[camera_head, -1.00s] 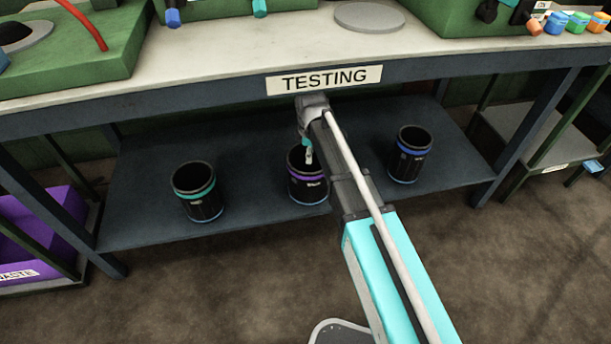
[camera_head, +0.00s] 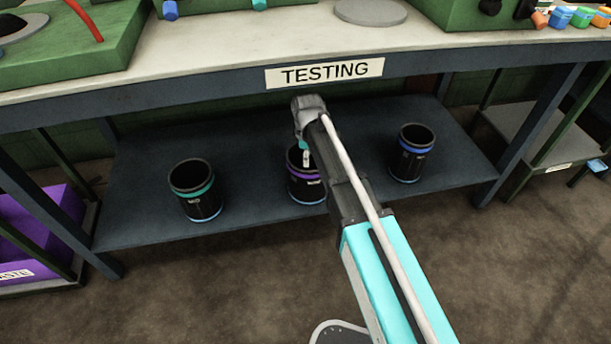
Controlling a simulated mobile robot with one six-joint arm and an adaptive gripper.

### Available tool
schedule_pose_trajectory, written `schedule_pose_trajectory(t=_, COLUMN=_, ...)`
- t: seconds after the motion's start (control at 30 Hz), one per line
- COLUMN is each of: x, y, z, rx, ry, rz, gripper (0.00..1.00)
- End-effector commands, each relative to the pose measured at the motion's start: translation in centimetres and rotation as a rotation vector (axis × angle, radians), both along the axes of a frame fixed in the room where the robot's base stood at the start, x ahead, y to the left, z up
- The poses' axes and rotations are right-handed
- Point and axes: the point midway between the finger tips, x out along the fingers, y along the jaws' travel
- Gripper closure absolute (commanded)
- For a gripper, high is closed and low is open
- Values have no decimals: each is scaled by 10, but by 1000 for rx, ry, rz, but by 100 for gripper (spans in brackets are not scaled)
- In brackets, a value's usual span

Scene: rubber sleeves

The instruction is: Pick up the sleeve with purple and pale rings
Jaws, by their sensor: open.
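The black sleeve with a purple ring and a pale blue ring (camera_head: 304,188) stands upright in the middle of the lower shelf under the testing bench. My gripper (camera_head: 306,158) is at its open top, seen from behind my arm. The gripper is open. My arm covers part of the sleeve's right side and upper rim. I cannot tell whether a finger is inside the sleeve or touching its wall.
A sleeve with a green ring (camera_head: 196,191) stands left on the shelf (camera_head: 250,215), and one with a blue ring (camera_head: 411,153) stands right. The tabletop edge with the TESTING sign (camera_head: 325,73) overhangs above my gripper. Shelf space between the sleeves is clear.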

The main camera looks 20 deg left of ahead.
Motion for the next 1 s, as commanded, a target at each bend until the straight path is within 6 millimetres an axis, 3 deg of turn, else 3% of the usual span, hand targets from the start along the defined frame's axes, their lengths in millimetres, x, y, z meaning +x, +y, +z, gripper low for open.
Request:
schedule_pose_trajectory(t=0.6, x=0, y=0, z=-51, rx=0, ry=0, rz=0, gripper=49)
schedule_pose_trajectory(t=1.0, x=0, y=0, z=-60, rx=0, ry=0, rz=0, gripper=49)
